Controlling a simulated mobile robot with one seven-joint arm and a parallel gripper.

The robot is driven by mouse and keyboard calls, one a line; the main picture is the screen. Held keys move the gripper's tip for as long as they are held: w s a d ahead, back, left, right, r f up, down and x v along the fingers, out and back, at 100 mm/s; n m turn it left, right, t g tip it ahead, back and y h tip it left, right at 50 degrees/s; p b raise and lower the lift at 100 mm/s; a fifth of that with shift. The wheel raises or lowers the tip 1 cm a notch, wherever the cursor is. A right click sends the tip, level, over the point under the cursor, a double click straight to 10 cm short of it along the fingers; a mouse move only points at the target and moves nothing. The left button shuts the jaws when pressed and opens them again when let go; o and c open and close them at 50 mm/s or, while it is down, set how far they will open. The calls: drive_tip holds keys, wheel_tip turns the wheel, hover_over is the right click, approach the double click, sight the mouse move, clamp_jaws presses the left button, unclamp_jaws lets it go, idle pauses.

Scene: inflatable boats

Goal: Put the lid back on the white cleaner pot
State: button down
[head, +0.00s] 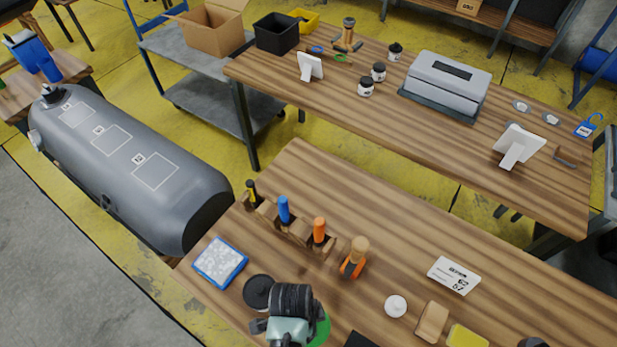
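A small round white pot (395,306) stands on the near wooden table, right of the middle. I cannot tell whether its top is covered. A flat black disc (258,292) lies on the same table to the left; it could be a lid, but I cannot tell. A ribbed black part on a pale grey-green body (290,315), cut off by the bottom edge, looks like my gripper's end. Its fingers cannot be made out, nor whether it holds anything. It is well left of the white pot. A green round thing (321,331) shows partly behind it.
A wooden rack (290,228) with upright tools stands at the back left of the near table. A blue-edged box (220,262), a white label card (454,275), a wooden block (432,321) and a yellow sponge-like block (467,337) lie around.

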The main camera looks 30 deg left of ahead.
idle(0.9)
drive_tip(key=shift+c, duration=0.4)
unclamp_jaws()
drive_tip(key=shift+r+p, duration=0.1)
drive_tip(key=shift+p, duration=0.25)
drive_tip(key=shift+r+p, duration=3.45)
drive_tip(key=shift+p, duration=0.1)
drive_tip(key=shift+c, duration=0.2)
clamp_jaws()
